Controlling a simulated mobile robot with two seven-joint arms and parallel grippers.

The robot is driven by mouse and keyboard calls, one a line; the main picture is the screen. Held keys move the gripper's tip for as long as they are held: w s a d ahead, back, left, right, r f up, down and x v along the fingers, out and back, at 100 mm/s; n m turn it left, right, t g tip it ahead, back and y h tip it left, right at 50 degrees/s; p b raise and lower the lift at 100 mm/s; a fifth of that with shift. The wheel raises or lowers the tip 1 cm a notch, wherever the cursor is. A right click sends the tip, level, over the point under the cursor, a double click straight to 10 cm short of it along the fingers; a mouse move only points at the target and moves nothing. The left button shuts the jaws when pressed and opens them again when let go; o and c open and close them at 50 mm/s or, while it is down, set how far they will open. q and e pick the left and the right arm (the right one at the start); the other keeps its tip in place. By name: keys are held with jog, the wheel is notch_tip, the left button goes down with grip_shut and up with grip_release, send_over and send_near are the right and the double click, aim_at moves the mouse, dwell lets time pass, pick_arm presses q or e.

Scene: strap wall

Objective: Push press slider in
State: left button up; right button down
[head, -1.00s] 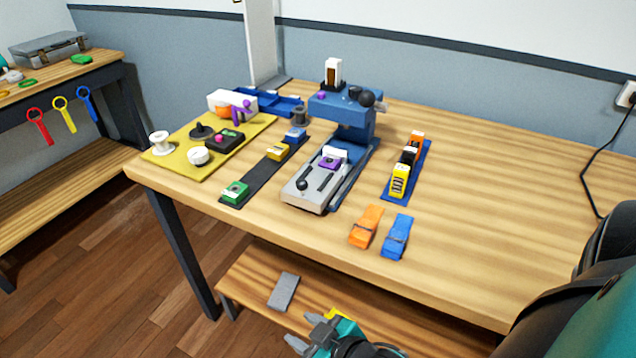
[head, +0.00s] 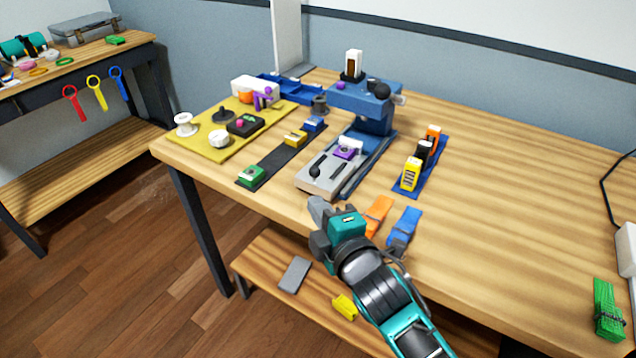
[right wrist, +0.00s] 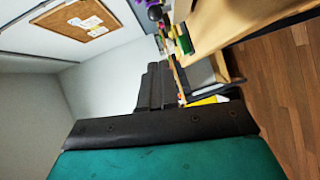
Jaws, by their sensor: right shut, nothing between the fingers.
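The blue press (head: 372,108) stands toward the back of the table. Its grey slider (head: 330,180) sticks out to the front, with a black knob (head: 315,170) near its front end. A purple piece with a white block (head: 347,150) sits on the slider toward the press. My right gripper (head: 314,203) is shut and empty, just in front of the slider's front end at the table edge; I cannot tell whether it touches. Its dark closed fingers (right wrist: 156,85) also show in the right wrist view. My left gripper is not in view.
Orange (head: 378,215) and blue (head: 403,230) clips lie right of my gripper. A blue rack (head: 432,172) stands behind them. A dark strip (head: 272,160) with coloured blocks and a yellow mat (head: 208,150) lie left of the press. The table's right side is mostly clear.

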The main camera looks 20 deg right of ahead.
jog(key=w, duration=0.5)
jog(key=shift+w+a+f, duration=0.1)
jog(key=shift+a+f, duration=0.1)
jog(key=shift+f, duration=0.15)
jog(key=shift+w+d+f, duration=0.25)
jog(key=shift+w+d, duration=0.55)
jog(key=shift+d, duration=0.05)
jog(key=shift+w+d+f, duration=0.15)
jog(key=shift+w+d, duration=0.3)
jog(key=shift+w, duration=0.05)
